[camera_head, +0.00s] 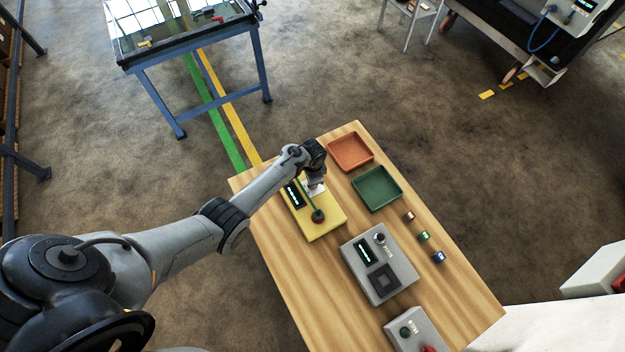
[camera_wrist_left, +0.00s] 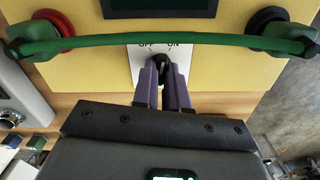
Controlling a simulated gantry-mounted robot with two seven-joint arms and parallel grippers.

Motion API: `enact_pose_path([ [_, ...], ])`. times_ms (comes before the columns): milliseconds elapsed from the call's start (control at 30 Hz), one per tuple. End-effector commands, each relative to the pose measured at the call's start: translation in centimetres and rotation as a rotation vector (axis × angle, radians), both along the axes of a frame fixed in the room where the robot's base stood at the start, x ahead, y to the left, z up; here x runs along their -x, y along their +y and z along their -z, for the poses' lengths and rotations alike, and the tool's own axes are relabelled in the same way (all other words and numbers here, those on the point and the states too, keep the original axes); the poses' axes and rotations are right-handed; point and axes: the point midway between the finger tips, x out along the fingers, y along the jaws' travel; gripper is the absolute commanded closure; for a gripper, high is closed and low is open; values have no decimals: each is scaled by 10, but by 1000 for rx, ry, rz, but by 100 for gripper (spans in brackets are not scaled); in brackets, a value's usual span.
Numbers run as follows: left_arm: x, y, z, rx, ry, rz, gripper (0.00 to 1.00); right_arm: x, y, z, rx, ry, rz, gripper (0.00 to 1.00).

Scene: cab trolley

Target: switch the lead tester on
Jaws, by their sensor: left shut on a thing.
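The lead tester is a yellow box (camera_head: 325,226) with a dark display (camera_head: 293,194), lying on the wooden bench top. A green lead (camera_wrist_left: 220,42) spans its two terminals, one with a red base and one black in the left wrist view. A white plate (camera_wrist_left: 147,60) marked OFF and ON carries a small black switch knob (camera_wrist_left: 165,66). My left gripper (camera_wrist_left: 163,85) is shut on this knob, its purple fingers on either side. It also shows over the tester's far side in the head view (camera_head: 316,187). The knob's exact direction is unclear. My right gripper is out of view.
An orange tray (camera_head: 370,163) and a green tray (camera_head: 399,202) stand beyond the tester. A grey instrument (camera_head: 362,284), several small coloured blocks (camera_head: 424,236) and another grey box (camera_head: 421,322) lie nearer.

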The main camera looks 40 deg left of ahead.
Motion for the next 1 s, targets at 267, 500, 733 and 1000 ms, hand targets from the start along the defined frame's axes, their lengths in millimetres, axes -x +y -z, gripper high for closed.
enact_pose_path([
  [267, 0, 1, -1, -2, 0, 202, 100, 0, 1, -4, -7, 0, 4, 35],
  [500, 0, 0, 0, 0, -1, 305, 100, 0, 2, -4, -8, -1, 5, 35],
  [733, 0, 0, 0, 0, -1, 342, 100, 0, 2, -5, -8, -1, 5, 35],
  [1000, 0, 0, 0, 1, -1, 348, 100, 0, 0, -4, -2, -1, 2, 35],
])
